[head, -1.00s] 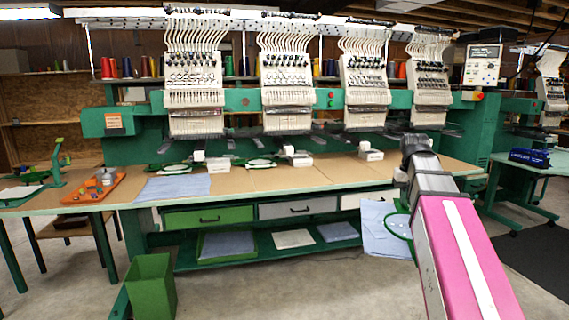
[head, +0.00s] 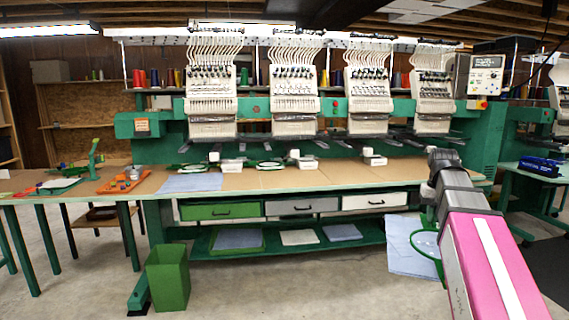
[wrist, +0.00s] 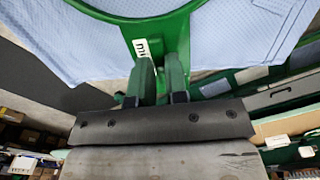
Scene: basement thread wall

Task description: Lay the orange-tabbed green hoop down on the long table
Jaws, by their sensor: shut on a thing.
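A green hoop (head: 427,245) with light blue cloth in it hangs beside my pink arm in the head view, in front of the long table and below its top. In the wrist view the hoop's green rim (wrist: 165,32) and a white label show; I see no orange tab. My gripper (wrist: 160,80) is shut on the hoop's green bracket; in the head view the arm hides it. The long table (head: 300,180) has a tan top with a green edge and runs under the embroidery machine heads.
Two green hoops (head: 193,168) (head: 270,164) and several white blocks lie along the table's back. A blue cloth (head: 192,183) and orange tray (head: 124,181) lie at left. The front middle is clear. Drawers (head: 221,211) and a green bin (head: 167,278) stand below.

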